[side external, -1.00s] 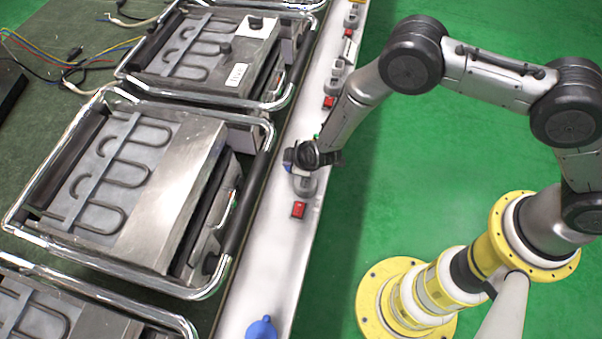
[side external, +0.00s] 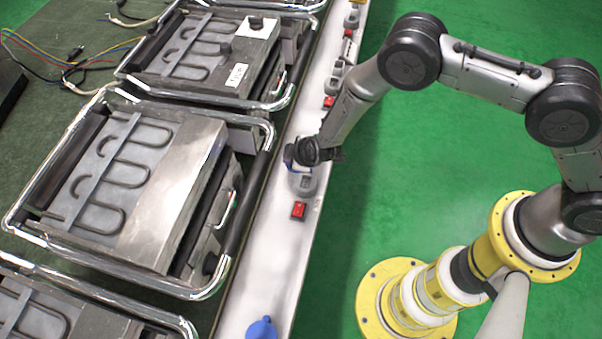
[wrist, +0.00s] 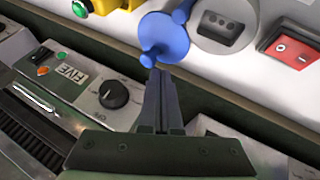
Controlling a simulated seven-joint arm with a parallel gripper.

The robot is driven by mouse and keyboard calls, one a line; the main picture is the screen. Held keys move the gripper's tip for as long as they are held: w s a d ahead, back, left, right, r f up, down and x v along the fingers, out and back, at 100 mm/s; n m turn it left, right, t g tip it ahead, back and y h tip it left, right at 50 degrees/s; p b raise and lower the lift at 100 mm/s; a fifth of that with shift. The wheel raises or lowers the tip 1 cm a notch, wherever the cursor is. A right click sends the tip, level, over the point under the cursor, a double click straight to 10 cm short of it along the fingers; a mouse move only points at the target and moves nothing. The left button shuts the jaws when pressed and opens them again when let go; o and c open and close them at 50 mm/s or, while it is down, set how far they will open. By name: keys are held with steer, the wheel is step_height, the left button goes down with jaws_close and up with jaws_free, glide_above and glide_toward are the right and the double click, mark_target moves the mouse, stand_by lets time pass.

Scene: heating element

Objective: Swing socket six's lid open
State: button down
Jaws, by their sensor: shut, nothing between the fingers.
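In the wrist view a round blue lid (wrist: 172,38) stands swung out to the left of its round grey socket (wrist: 240,18). The socket's dark holes are uncovered. No socket number is legible. My gripper (wrist: 160,72) is shut and empty, with its fingertips at the lid's lower edge. I cannot tell whether they touch it. In the side view my gripper (side external: 304,154) is over the white rail, just above the grey socket (side external: 301,184). It hides most of the lid there.
A red switch (wrist: 291,47) sits right of the socket on the white rail (side external: 268,262). A heater unit (side external: 150,190) with a chrome frame stands left of the rail. A "FIVE" label (wrist: 70,77) and black knob (wrist: 113,95) are on a panel below. Another blue lid (side external: 262,328) is nearer.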

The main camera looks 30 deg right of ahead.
steer(key=shift+s, duration=0.1)
steer(key=shift+s+d, duration=0.4)
steer(key=shift+s, duration=0.2)
steer(key=a, duration=0.1)
steer(key=s+a, duration=0.2)
steer(key=a, duration=0.1)
steer(key=shift+s+r, duration=0.15)
steer(key=shift+r, duration=0.25)
steer(key=a+v, duration=0.2)
steer(key=v, duration=0.7)
steer(key=shift+r, duration=0.4)
steer(key=w+d+r+m+y, duration=0.1)
steer(key=d+r, duration=0.1)
steer(key=r, duration=0.6)
steer(key=w+d+r+m+y, duration=0.1)
steer(key=d+r+m+y, duration=0.1)
steer(key=r, duration=0.6)
steer(key=s+d+r+m, duration=0.2)
steer(key=s+d+r, duration=0.3)
steer(key=d+r, duration=0.4)
steer(key=s+d+r+m+h, duration=0.2)
steer(key=s+d+r, duration=0.1)
steer(key=s+d, duration=0.5)
steer(key=s+d+r+m+g+h, duration=0.1)
steer(key=s+d+r+m, duration=0.2)
steer(key=s+d, duration=0.5)
steer(key=s, duration=0.4)
steer(key=shift+d+r+m+h, duration=0.15)
steer(key=shift+d+m+h, duration=0.15)
steer(key=shift+h, duration=0.1)
